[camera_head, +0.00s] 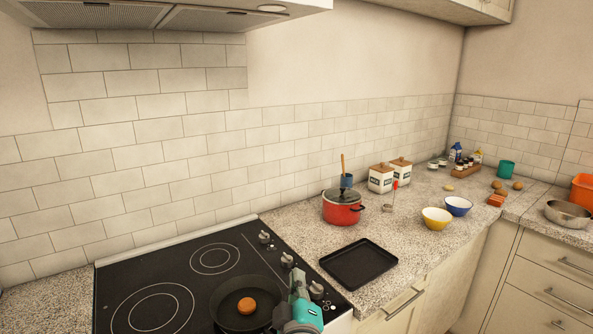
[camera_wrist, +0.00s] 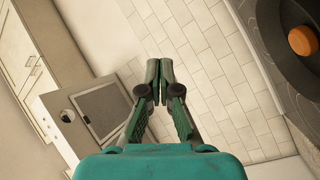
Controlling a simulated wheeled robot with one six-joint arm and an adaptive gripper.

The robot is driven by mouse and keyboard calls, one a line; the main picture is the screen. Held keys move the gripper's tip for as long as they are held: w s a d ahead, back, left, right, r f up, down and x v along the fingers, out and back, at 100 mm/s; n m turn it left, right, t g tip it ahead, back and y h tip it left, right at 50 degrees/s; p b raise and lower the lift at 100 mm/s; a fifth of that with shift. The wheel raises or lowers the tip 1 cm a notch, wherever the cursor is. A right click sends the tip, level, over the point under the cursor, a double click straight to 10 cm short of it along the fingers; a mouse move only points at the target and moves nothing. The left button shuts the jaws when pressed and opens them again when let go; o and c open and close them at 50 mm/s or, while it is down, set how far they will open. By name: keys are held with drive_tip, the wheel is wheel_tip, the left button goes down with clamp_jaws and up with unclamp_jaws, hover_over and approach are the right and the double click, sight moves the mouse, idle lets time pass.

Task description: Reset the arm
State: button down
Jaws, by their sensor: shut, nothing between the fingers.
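My gripper (camera_wrist: 152,80) shows in the wrist view with its two dark green fingers closed together and nothing between them. In the head view part of my teal and grey arm (camera_head: 300,312) shows at the bottom, at the front right of the stove. The gripper's fingertips cannot be made out there.
A frying pan (camera_head: 226,316) with an orange-brown round item (camera_head: 246,306) sits on the black cooktop (camera_head: 150,262), close to my arm. A black tray (camera_head: 359,264), a red pot (camera_head: 342,214), and yellow (camera_head: 436,219) and blue (camera_head: 458,206) bowls stand on the counter. A range hood (camera_head: 150,14) hangs above.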

drive_tip(key=s+d+f+m+g, duration=0.1)
drive_tip(key=s+d+f, duration=0.3)
drive_tip(key=s+f, duration=0.3)
drive_tip(key=s+d+f+m+g+y, duration=0.1)
drive_tip(key=s+d+f, duration=0.3)
drive_tip(key=s+f, duration=0.35)
drive_tip(key=s+d+f+m, duration=0.1)
drive_tip(key=s+d+f, duration=0.3)
drive_tip(key=s+f, duration=0.25)
drive_tip(key=s+d+m+g, duration=0.1)
drive_tip(key=s+d+m, duration=0.2)
drive_tip(key=s, duration=1.1)
drive_tip(key=s+d+m+h, duration=0.1)
drive_tip(key=s+d+m, duration=0.2)
drive_tip(key=s, duration=1)
drive_tip(key=shift+s+d+f+m+g+h, duration=0.2)
drive_tip(key=shift+s+m+g+h, duration=0.15)
drive_tip(key=shift+m, duration=0.75)
